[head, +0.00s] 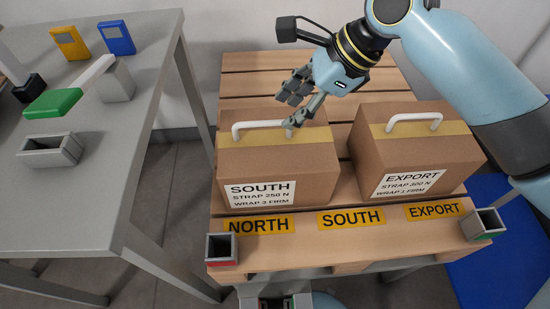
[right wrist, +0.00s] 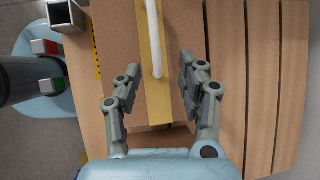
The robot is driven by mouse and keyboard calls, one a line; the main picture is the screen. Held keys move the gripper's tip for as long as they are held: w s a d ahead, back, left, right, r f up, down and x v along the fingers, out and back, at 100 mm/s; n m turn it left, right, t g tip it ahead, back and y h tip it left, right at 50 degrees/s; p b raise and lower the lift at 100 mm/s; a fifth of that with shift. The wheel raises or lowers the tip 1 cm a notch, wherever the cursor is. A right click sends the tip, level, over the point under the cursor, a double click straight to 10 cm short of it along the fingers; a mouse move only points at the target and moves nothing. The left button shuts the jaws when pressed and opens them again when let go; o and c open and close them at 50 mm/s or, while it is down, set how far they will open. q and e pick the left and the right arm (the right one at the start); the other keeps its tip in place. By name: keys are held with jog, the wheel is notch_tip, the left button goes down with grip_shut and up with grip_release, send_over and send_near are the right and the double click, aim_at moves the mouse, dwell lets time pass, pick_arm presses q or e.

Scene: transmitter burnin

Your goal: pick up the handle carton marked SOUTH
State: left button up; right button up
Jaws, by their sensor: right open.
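The SOUTH carton (head: 275,165) is a brown box with yellow tape, a white label and a white handle (head: 262,126) on top. It stands on the left part of the wooden pallet. My right gripper (head: 287,110) is open and empty above the carton's back right, close to the handle's right end. In the right wrist view the open fingers (right wrist: 155,88) lie on either side of the taped strip, and the white handle (right wrist: 153,38) runs up the picture between and beyond them. I see no contact. My left gripper is not in view.
The EXPORT carton (head: 415,150) stands on the pallet to the right. Yellow NORTH, SOUTH and EXPORT plates (head: 351,218) line the pallet's front edge, with small grey holders (head: 222,248) at its corners. A grey table (head: 130,130) on the left holds several small items.

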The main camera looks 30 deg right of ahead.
aim_at(278, 122)
jog(key=x, duration=0.2)
jog(key=b+x, duration=0.1)
jog(key=x, duration=0.1)
jog(key=shift+s+a+f+b, duration=0.1)
jog(key=shift+a+f+b, duration=0.1)
jog(key=shift+a+b, duration=0.15)
jog(key=c, duration=0.3)
grip_shut()
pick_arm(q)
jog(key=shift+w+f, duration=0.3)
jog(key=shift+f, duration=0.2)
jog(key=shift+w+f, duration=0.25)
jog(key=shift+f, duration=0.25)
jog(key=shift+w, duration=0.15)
pick_arm(e)
jog(key=shift+r, duration=0.15)
